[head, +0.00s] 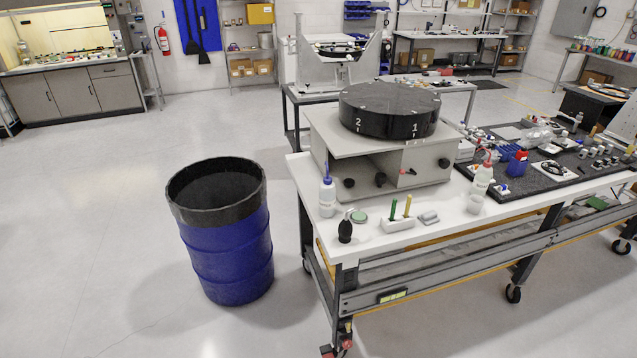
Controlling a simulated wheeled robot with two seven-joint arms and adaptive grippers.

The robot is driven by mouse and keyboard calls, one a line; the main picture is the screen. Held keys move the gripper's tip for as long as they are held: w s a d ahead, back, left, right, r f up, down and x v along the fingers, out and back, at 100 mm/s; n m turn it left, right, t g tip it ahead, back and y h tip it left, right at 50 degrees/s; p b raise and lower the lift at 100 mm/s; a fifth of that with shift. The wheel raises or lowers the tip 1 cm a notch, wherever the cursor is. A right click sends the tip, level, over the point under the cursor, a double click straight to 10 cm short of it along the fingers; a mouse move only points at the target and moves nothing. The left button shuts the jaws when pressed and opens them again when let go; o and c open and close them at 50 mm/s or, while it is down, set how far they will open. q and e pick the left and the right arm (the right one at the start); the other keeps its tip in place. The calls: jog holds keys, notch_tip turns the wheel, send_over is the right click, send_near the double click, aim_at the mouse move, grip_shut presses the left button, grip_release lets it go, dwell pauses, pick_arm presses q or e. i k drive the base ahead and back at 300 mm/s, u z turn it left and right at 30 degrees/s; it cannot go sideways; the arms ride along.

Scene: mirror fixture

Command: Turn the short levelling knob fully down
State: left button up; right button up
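The fixture is a grey box (425,160) on the white bench, with a large black round disc (385,108) on its top plate, marked 2 and 1. Dark round knobs show low on its sides: one at the left (349,182), one beside it near the front corner (380,179), and one at the right (443,163). I cannot tell from here which knob is the short levelling knob, or how far any is turned. Neither of my grippers is in view.
The wheeled bench (345,237) carries a blue-capped bottle (327,197), a small dark-bulbed tool (345,230), a block with green and yellow sticks (398,224) and a red-topped bottle (482,180). A blue drum (228,250) stands left of it. Floor further left is clear.

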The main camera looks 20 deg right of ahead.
aim_at(348, 182)
jog(key=u, duration=0.6)
jog(key=i, duration=2.45)
jog(key=z, duration=0.55)
